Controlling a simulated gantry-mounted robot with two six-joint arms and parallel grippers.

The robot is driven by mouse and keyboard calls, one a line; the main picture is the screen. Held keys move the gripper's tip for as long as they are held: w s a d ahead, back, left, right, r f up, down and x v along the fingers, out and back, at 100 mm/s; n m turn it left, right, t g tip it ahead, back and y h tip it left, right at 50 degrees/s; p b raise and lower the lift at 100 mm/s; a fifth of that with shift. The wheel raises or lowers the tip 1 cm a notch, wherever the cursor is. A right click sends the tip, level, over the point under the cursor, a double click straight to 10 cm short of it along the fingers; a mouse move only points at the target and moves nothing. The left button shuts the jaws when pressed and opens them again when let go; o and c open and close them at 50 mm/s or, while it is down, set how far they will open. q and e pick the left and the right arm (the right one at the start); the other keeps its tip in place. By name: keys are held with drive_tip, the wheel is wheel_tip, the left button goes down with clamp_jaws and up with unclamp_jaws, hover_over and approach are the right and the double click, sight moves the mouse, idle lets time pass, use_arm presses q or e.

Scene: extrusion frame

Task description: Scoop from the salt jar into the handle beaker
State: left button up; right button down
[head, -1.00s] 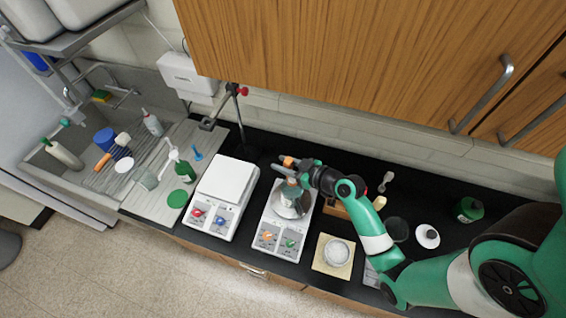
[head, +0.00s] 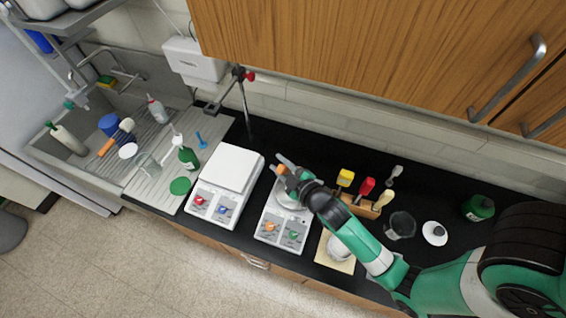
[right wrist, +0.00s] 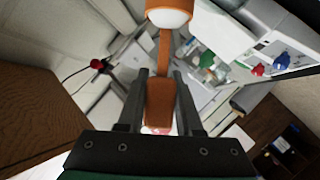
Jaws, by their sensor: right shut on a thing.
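My right gripper (head: 285,172) is shut on the handle of an orange scoop (right wrist: 160,100), above the right-hand white device. The scoop's round end (right wrist: 168,17) shows white inside in the right wrist view. A round vessel (head: 291,200), apparently the handle beaker, stands on that device, partly hidden by my gripper. An open round container with white contents (head: 338,248), apparently the salt jar, sits on a tan square; my right arm partly covers it. My left gripper is not in view.
A second white device (head: 227,185) stands to the left, with a clamp stand (head: 244,105) behind it. A wooden rack (head: 362,208) with coloured-handled tools, a glass vessel (head: 400,226), a white lid (head: 435,233) and a green jar (head: 478,207) stand to the right.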

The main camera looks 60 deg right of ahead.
drive_tip(key=shift+w+a+f+n+t+h+b, duration=0.15)
drive_tip(key=shift+a+f+n+h+b, duration=0.3)
drive_tip(key=shift+n+b, duration=0.9)
drive_tip(key=shift+a+f+n+t+h+b, duration=0.3)
drive_tip(key=shift+f+n+h+b, duration=0.35)
drive_tip(key=shift+b, duration=1.25)
drive_tip(key=shift+w+a+f+n+t+h+b, duration=0.15)
drive_tip(key=shift+a+f+n+h+b, duration=0.3)
drive_tip(key=shift+n+b, duration=0.9)
